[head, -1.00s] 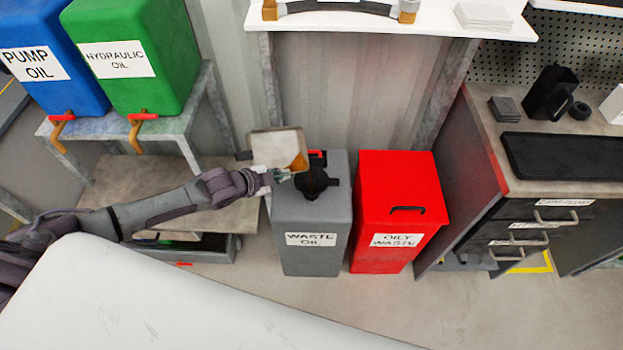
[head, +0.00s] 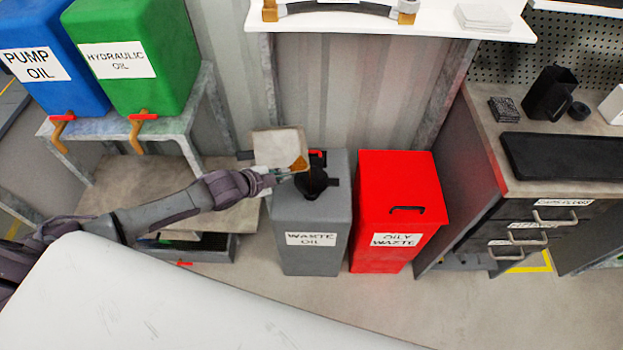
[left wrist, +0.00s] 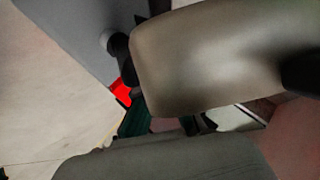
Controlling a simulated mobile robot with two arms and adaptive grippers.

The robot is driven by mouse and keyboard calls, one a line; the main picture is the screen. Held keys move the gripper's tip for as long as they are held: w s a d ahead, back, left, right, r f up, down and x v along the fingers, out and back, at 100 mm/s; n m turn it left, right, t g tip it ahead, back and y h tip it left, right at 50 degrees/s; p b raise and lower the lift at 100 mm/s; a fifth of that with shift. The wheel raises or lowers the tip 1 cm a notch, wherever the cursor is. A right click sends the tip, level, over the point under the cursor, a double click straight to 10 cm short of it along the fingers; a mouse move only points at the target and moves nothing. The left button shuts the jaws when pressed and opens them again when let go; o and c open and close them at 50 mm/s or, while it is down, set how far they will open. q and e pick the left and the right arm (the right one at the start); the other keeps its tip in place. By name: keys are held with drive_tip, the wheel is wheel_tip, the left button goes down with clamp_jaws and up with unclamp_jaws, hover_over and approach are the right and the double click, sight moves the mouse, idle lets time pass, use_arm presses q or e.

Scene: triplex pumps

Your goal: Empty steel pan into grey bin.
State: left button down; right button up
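The steel pan (head: 277,147) is a shallow square pan, held tilted above the grey bin's top in the head view. A brown oily patch shows in its lower right corner, over the black funnel (head: 312,182). The grey bin (head: 312,219), labelled WASTE OIL, stands upright on the floor. My left gripper (head: 273,178) is at the pan's near edge and looks shut on it; the fingertips are small and partly hidden. My right gripper is not in view.
A red OILY WASTE bin (head: 398,190) stands just right of the grey bin. Blue and green oil containers (head: 140,95) stand on a rack at the left. A white shelf (head: 370,22) is behind, above the bins. A workbench (head: 480,130) is at the right.

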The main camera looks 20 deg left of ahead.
use_arm(q)
drive_tip(key=shift+d+r+m+y, duration=0.2)
drive_tip(key=shift+r+m+y, duration=0.05)
drive_tip(key=shift+m+y, duration=0.25)
idle(1.9)
drive_tip(key=shift+s+d+r+m+t+y+b, duration=0.15)
drive_tip(key=shift+d+r+m+t+y+b, duration=0.2)
drive_tip(key=shift+t+y+b, duration=0.3)
idle(1.6)
drive_tip(key=shift+s+d+f+m+y+b, duration=0.1)
drive_tip(key=shift+f+m+y+b, duration=0.25)
drive_tip(key=shift+b, duration=0.5)
drive_tip(key=shift+s+d+f+m+y+b, duration=0.1)
drive_tip(key=shift+f+b, duration=0.3)
drive_tip(key=shift+b, duration=0.45)
idle(0.6)
drive_tip(key=shift+d+r+m+t+y, duration=0.1)
drive_tip(key=shift+d+m+t+y, duration=0.1)
drive_tip(key=shift+m+t+y, duration=0.1)
idle(0.8)
